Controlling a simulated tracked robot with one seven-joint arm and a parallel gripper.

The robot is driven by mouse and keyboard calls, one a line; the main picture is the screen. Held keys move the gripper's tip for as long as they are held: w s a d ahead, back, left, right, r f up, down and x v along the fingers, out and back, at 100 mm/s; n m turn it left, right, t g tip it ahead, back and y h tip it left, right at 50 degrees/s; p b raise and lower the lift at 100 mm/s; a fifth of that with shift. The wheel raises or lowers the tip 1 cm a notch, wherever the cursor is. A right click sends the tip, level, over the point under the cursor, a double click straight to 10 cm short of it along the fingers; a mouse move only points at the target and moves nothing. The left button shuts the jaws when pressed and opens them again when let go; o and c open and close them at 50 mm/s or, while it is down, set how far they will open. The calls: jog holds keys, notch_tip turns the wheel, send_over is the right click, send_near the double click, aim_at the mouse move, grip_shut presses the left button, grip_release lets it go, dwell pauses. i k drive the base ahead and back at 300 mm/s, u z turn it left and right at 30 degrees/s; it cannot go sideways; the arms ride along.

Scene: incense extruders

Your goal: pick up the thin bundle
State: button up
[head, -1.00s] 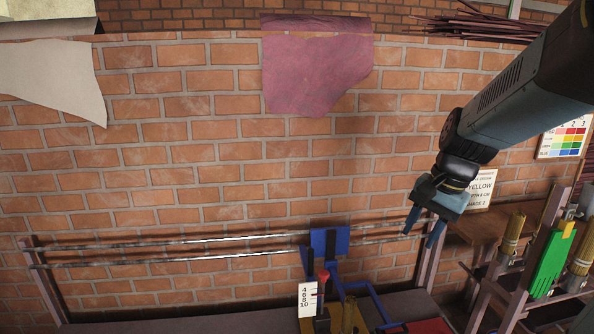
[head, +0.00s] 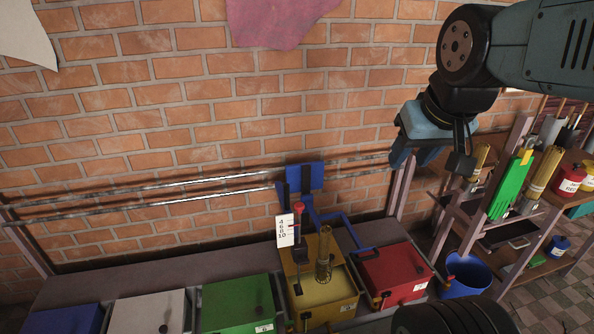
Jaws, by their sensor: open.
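Two tan, stick-like bundles stand in the wooden rack at the right: a narrower-looking one (head: 480,162) just right of my gripper and a longer, thicker-looking one (head: 543,172) farther right. A green glove (head: 510,185) hangs between them. I cannot tell for sure which is the thin bundle. My gripper (head: 431,166) is open, with nothing seen between its fingers. It hangs in front of the brick wall, left of the rack, and its right finger is close to the narrower bundle in the picture. I cannot tell the depth between them.
Below stands a row of blue, white, green, yellow and red boxes. The yellow box (head: 321,301) holds an upright tan cylinder (head: 324,254). Metal rails (head: 190,193) and a blue bracket (head: 304,177) are above. A blue bucket (head: 466,273) and shelves stand right.

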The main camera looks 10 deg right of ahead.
aim_at(325, 235)
jog(key=k, duration=1.1)
jog(key=u, duration=0.4)
jog(key=i, duration=1.45)
jog(key=z, duration=0.5)
